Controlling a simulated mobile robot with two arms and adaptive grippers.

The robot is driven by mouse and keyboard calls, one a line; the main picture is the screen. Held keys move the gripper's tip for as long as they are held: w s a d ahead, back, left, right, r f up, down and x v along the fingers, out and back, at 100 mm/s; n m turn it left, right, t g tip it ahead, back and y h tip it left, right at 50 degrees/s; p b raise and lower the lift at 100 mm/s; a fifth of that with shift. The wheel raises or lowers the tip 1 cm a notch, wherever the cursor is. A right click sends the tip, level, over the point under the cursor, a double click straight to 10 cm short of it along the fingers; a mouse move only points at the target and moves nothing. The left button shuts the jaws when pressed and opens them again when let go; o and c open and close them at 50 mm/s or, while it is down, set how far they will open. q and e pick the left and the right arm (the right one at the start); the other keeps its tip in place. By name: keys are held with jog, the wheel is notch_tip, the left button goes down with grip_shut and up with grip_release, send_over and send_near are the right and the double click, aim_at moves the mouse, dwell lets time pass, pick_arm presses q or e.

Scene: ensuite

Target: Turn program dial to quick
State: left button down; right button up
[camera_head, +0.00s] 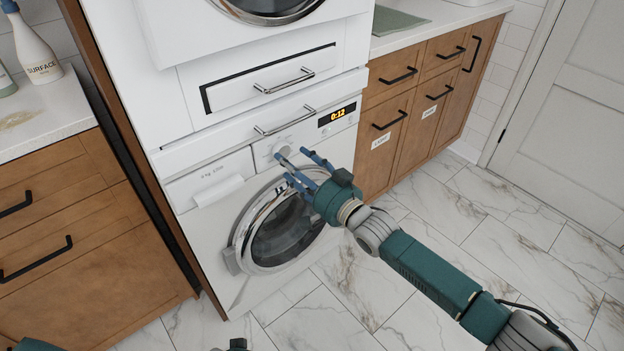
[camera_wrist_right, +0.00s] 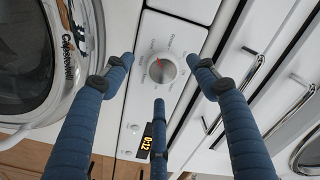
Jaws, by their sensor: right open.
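In the head view the dial (camera_head: 284,152) is small and close to my fingertips. My right gripper (camera_head: 292,162) is open in front of the panel. In the right wrist view its three blue fingers (camera_wrist_right: 160,76) are spread around the dial, with a visible gap to it. Only teal parts of my own body show at the head view's bottom edge; no left fingers show.
The display (camera_head: 337,115) reads 0:12, right of the dial. The round glass door (camera_head: 283,233) is below, shut. A drawer handle (camera_head: 284,121) projects just above the panel. Wooden cabinets (camera_head: 410,120) stand to the right. The marble floor in front is clear.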

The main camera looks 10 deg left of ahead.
jog(key=v, duration=0.9)
